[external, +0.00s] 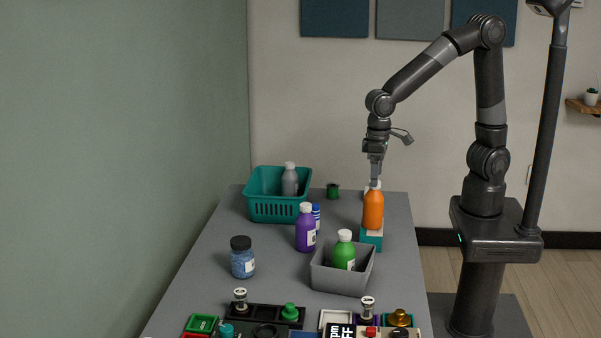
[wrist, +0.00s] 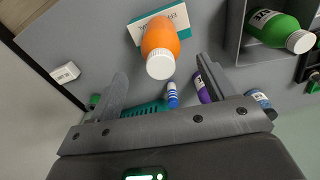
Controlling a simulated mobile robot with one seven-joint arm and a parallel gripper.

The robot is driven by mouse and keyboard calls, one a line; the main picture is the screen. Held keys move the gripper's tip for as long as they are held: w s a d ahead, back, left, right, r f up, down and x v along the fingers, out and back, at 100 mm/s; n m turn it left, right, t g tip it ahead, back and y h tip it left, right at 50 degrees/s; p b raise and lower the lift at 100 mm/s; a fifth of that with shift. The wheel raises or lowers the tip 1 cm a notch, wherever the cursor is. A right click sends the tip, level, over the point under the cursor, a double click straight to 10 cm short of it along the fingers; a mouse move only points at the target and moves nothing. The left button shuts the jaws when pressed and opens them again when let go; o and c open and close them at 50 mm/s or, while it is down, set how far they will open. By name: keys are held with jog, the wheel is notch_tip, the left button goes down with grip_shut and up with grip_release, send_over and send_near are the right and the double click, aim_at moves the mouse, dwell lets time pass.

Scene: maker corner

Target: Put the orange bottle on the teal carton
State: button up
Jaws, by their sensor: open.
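The orange bottle (external: 373,210) stands upright on the teal carton (external: 371,241), near the right side of the table. In the wrist view the orange bottle (wrist: 160,40) points its white cap toward the camera, and the carton (wrist: 180,17) shows behind its base. My gripper (external: 374,184) is directly above the bottle, pointing down. In the wrist view my gripper (wrist: 163,72) has its two fingers spread apart, with the cap in the gap between them. The fingers do not appear to touch the bottle. Part of the carton's top is hidden by the bottle.
A grey bin (external: 340,279) with a green bottle (external: 344,254) stands just in front of the carton. A teal basket (external: 275,209) holds a grey bottle. A blue jar (external: 242,260) stands nearer the front.

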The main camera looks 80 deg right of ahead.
notch_tip(320, 180, up, 6)
jog(key=shift+f, duration=0.1)
jog(key=shift+d+r, duration=0.1)
jog(key=shift+r, duration=0.25)
jog(key=s+d+r+n+t, duration=0.1)
jog(key=s+d+r+t, duration=0.1)
jog(key=s+d, duration=0.5)
jog(key=s+d+r+t, duration=0.3)
jog(key=s+d, duration=0.3)
jog(key=d, duration=0.1)
jog(key=shift+s+d+r+n+t, duration=0.3)
jog(key=shift+s+d+n, duration=0.1)
